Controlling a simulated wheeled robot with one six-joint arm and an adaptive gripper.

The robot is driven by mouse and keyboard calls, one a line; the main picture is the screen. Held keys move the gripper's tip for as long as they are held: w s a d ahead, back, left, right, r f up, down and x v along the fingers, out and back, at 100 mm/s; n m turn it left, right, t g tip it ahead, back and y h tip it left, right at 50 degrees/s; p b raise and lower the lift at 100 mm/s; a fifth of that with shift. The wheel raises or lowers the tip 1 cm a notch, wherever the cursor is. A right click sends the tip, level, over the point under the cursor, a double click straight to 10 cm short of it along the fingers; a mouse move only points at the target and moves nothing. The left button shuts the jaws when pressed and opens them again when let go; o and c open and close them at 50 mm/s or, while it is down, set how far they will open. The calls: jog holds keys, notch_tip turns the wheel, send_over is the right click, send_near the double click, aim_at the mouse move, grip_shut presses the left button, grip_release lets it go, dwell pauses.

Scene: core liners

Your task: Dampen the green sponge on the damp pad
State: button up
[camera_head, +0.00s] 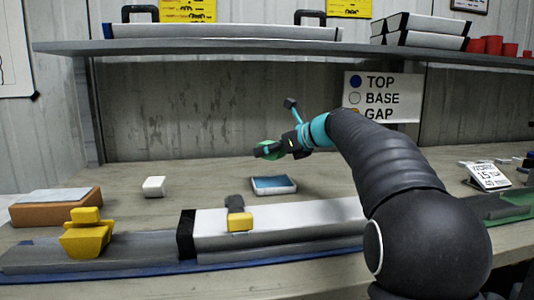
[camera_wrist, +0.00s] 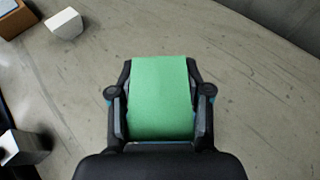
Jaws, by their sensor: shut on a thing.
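My gripper (camera_head: 279,149) is shut on the green sponge (camera_wrist: 160,97), which fills the space between the two fingers in the wrist view. In the head view only a little of the sponge (camera_head: 268,146) shows, with the gripper in front of it. They are held above the bench. A shallow tray with a light blue top (camera_head: 274,184), which looks like the damp pad, lies on the bench below and near the gripper.
A white block (camera_head: 154,186) sits left of the tray; a brown box with a pale top (camera_head: 55,206) stands farther left. A long core liner (camera_head: 280,219) with yellow pieces (camera_head: 87,235) runs along the front. A sign (camera_head: 382,97) and shelf (camera_head: 240,47) are behind.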

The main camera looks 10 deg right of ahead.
aim_at(267, 181)
jog(key=shift+f, duration=0.1)
dwell(0.5)
jog(key=shift+f+b, duration=1.7)
jog(key=shift+f, duration=1.15)
jog(key=shift+f, duration=0.5)
jog(key=shift+f, duration=0.4)
dwell(0.7)
jog(key=shift+r, duration=0.1)
notch_tip(267, 181, up, 3)
jog(key=p, duration=0.3)
jog(key=shift+r, duration=2.2)
